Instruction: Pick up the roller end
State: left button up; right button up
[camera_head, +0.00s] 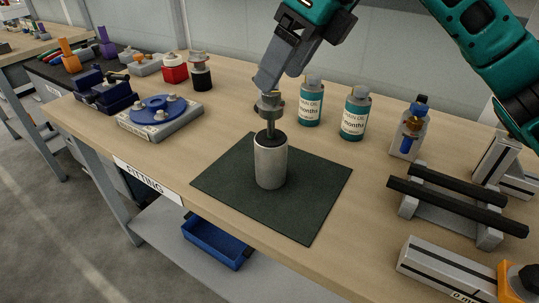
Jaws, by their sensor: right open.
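The roller end (270,162) stands upright near the middle of the dark green mat (318,202). It is a grey metal cylinder with a black top and a thin shaft rising to a wider metal collar. My right gripper (266,84) comes in from above and points down just over the collar. Its jaws are open, though one finger largely hides the other. I cannot tell whether the fingertips touch the collar. My left gripper is not in view.
A clear bottle (409,132) and a rack with black bars (455,200) are to the right. The table's front edge is near the mat.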

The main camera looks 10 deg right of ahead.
aim_at(267, 110)
jog(key=shift+t+h, duration=0.4)
jog(key=shift+h, duration=0.4)
jog(key=x, duration=0.3)
jog(key=w+x, duration=0.1)
jog(key=x, duration=0.3)
jog(key=d+b+x, duration=0.1)
jog(key=x, duration=0.3)
jog(key=shift+w+d, duration=0.1)
jog(key=shift+w, duration=0.25)
jog(key=shift+r, duration=0.1)
grip_shut()
jog(key=shift+r, duration=0.1)
